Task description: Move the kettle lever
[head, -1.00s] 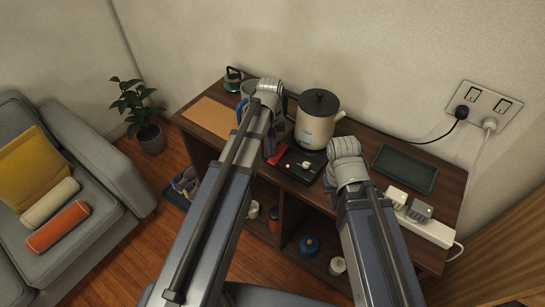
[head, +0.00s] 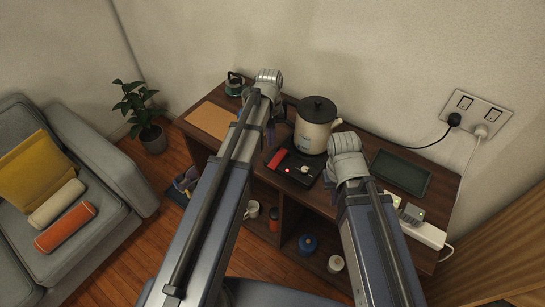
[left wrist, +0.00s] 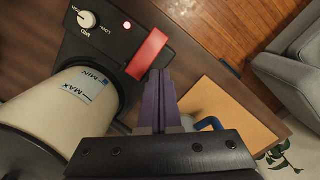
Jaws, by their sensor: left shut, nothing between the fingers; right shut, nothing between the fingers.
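The cream kettle (head: 313,134) with a black lid stands on a black base (head: 300,181) on the wooden cabinet. It also shows in the left wrist view (left wrist: 40,105). The red lever (head: 277,157) is at the left edge of the base, beside a lit red light and a white dial. In the left wrist view the lever (left wrist: 148,54) lies just beyond my left fingertips. My left gripper (left wrist: 161,75) has its purple fingers together and empty; contact with the lever cannot be told. My right gripper (head: 328,178) is mostly hidden by its wrist, right of the base.
A cork mat (head: 208,119) lies at the left of the cabinet top. A blue-handled mug (left wrist: 208,123) stands near it. A dark tray (head: 402,172) and a power strip (head: 425,233) are at the right. Cords run to the wall socket (head: 466,117).

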